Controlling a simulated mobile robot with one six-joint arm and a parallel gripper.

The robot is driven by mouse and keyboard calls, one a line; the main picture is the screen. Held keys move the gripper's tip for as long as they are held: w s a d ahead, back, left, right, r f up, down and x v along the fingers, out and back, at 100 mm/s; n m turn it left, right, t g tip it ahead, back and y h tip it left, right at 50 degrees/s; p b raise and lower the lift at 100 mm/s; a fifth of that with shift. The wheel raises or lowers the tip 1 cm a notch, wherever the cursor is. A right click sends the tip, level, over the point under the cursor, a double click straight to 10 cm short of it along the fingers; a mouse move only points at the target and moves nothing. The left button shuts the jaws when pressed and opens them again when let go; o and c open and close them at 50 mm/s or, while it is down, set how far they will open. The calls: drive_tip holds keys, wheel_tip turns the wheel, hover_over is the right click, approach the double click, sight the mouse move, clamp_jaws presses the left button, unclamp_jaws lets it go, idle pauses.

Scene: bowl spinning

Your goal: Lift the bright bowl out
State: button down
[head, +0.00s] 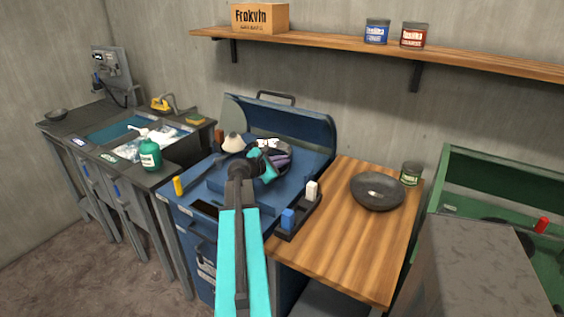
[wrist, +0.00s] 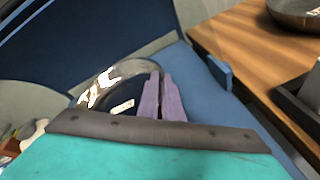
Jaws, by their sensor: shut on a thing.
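The bright bowl (wrist: 122,72) is shiny metal and sits tilted in the wrist view, partly hidden by my gripper. In the head view only a small bright patch of it (head: 268,142) shows beyond my wrist. My gripper (wrist: 160,84) has purple fingers closed together on the bowl's right rim. In the head view my gripper (head: 279,160) is over the blue machine (head: 325,135), whose lid stands open. I cannot tell whether the bowl touches the machine.
A wooden worktop (head: 340,245) to the right carries a dark bowl (head: 377,191) and a green tin (head: 411,173). A black holder (head: 295,222) with blue and white blocks stands at its left edge. A pale cone (head: 233,144) is left of my gripper. The worktop's front is clear.

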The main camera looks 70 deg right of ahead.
drive_tip(key=shift+r, duration=1.45)
drive_tip(key=s+a+b, duration=0.1)
drive_tip(key=a+b, duration=0.3)
drive_tip(key=a, duration=0.6)
drive_tip(key=shift+s+a+r, duration=0.15)
drive_tip(key=shift+s+r, duration=0.1)
drive_tip(key=shift+r, duration=0.1)
drive_tip(key=b, duration=0.6)
drive_tip(key=shift+a, duration=0.2)
drive_tip(key=a+b, duration=0.1)
drive_tip(key=b, duration=0.9)
drive_tip(key=shift+s+a+r, duration=0.1)
drive_tip(key=shift+s+a, duration=0.1)
drive_tip(key=shift+a, duration=0.15)
drive_tip(key=shift+s+a+b, duration=0.1)
drive_tip(key=shift+a+b, duration=0.25)
drive_tip(key=shift+b, duration=0.9)
drive_tip(key=shift+s+a+r+p, duration=0.15)
drive_tip(key=shift+a+p, duration=0.05)
drive_tip(key=shift+a, duration=0.5)
drive_tip(key=shift+s+a+r+p, duration=0.1)
drive_tip(key=shift+a+r+p, duration=0.1)
drive_tip(key=shift+a, duration=0.45)
